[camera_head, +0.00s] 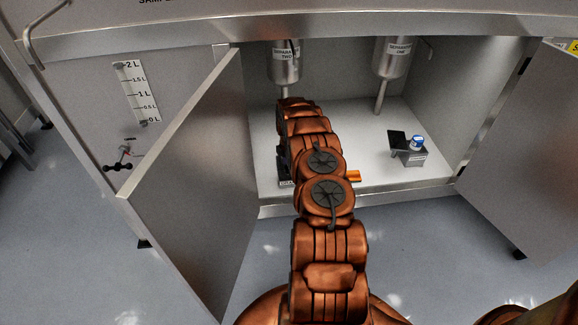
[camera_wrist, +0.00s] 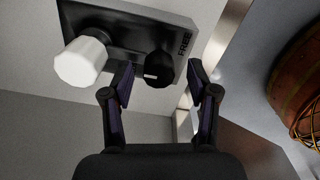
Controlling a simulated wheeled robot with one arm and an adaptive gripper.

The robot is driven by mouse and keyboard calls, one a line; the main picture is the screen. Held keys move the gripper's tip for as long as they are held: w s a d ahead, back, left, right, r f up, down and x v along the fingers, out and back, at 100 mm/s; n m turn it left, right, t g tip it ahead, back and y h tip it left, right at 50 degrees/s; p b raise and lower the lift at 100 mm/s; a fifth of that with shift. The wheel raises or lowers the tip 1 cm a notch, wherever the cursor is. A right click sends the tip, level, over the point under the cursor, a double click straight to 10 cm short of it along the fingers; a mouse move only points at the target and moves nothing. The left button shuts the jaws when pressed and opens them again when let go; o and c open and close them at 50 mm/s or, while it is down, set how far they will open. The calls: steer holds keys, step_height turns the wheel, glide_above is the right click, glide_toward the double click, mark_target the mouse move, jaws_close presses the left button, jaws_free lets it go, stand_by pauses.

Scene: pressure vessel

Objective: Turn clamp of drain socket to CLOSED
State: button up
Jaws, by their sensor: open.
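Contact cannot be told. In the head view my arm hides the gripper and most of the block on the cabinet floor.
An open cabinet door (camera_head: 185,185) stands left, another (camera_head: 525,150) right. Two steel separator vessels (camera_head: 284,65) (camera_head: 393,58) hang above the white cabinet floor (camera_head: 370,125). A blue-capped jar (camera_head: 416,143) sits in a holder at right. An orange piece (camera_head: 354,176) shows beside my arm.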

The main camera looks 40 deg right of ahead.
step_height(320, 180, up, 12)
stand_by(0.6)
steer(key=shift+f, duration=0.1)
stand_by(0.4)
